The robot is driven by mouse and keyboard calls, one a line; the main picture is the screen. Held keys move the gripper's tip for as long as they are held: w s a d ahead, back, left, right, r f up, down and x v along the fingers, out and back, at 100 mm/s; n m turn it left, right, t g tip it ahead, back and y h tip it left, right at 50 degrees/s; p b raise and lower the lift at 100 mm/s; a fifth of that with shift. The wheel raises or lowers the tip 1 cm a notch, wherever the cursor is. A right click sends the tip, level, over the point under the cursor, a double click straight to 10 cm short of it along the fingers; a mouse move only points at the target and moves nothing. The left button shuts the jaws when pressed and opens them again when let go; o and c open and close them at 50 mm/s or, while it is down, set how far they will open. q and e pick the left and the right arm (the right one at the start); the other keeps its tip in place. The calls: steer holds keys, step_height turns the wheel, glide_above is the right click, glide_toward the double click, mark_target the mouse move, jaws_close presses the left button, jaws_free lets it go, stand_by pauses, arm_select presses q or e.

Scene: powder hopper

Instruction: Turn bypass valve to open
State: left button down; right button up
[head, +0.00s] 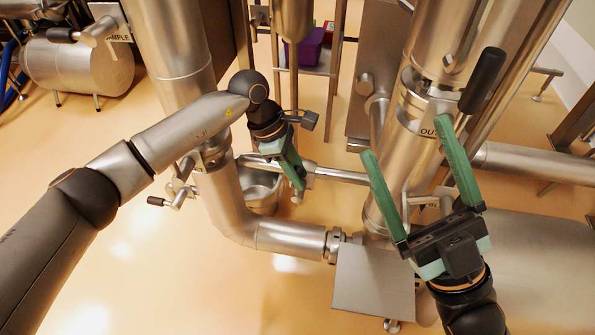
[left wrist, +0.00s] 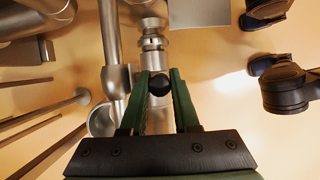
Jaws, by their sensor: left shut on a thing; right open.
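My left gripper (head: 298,188) points down at the thin horizontal cross pipe (head: 343,176) between the two large steel columns. In the left wrist view its green fingers (left wrist: 160,78) are shut on a round black knob (left wrist: 159,85), which looks like the bypass valve's handle end. Below the knob's tip in depth, a steel fitting (left wrist: 152,45) shows. In the head view the knob and most of the valve are hidden by the gripper, so I cannot read the valve's position. My right gripper (head: 405,136) is open and empty, in front of the column marked "OU…".
A lever with a black grip (head: 483,80) stands beside the right gripper. A small black-tipped handle (head: 156,201) sticks out at the left column. A metal bucket (head: 262,188) stands behind the cross pipe. A flat steel plate (head: 372,282) lies in front. Open floor shows at lower left.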

arm_select(q)
steer(key=shift+s+d+r+y+p, duration=0.15)
steer(key=shift+d+y+p, duration=0.15)
steer(key=shift+d+y, duration=0.35)
steer(key=shift+s+d+f+t+y+b, duration=0.15)
steer(key=shift+d+f+t+y+b, duration=0.15)
steer(key=shift+d+y, duration=0.65)
steer(key=shift+s+d+f+t+y+b, duration=0.1)
steer(key=shift+d+f+t+y+b, duration=0.25)
steer(key=shift+y, duration=0.95)
steer(key=c, duration=0.7)
jaws_free()
steer(key=shift+o, duration=0.2)
steer(key=shift+r, duration=0.15)
